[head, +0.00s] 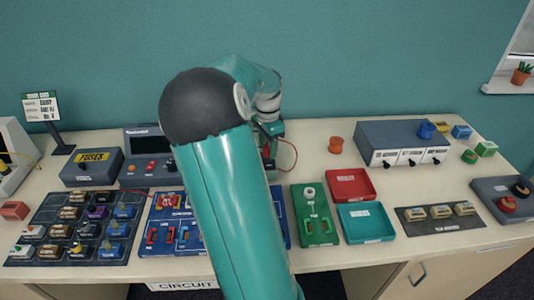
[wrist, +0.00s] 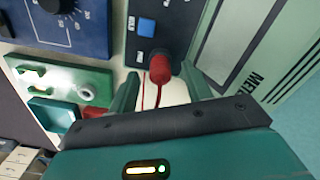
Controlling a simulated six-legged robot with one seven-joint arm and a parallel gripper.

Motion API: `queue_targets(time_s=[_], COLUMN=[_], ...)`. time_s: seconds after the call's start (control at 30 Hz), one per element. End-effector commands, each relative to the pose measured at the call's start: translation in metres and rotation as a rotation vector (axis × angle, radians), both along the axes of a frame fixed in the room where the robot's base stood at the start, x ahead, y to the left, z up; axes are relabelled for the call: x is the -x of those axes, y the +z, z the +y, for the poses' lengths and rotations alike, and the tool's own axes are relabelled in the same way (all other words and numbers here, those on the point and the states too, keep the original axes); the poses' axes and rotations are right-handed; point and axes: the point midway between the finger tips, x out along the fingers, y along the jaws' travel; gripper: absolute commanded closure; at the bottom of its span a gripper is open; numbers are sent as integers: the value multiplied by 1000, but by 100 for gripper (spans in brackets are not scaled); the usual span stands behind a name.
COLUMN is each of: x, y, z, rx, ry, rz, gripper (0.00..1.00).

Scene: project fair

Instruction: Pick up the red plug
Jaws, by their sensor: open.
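The red plug (wrist: 161,72) is a short ribbed cylinder at the lower edge of a dark panel (wrist: 165,12) in the wrist view. A thin red wire (wrist: 158,98) runs down from around it. My gripper (wrist: 160,80) is open, with one green finger to the left of the plug and one to the right. The plug appears between or just beyond the fingertips; I cannot tell the depth.
A blue button (wrist: 146,27) sits on the dark panel, and a pale green meter (wrist: 245,45) stands to its right. On the table are a green board (head: 314,230), a red tray (head: 373,194), a teal tray (head: 387,232), an orange spool (head: 336,145) and a grey box (head: 385,133).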

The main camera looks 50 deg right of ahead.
Motion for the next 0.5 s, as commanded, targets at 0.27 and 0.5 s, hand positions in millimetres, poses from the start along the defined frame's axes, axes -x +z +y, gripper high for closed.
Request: queue_targets(time_s=[0.27, 0.5], x=[0, 0], y=[-3, -2], z=[0, 0], rx=[2, 1], ry=[0, 0], rz=[-1, -2], gripper=[54, 100])
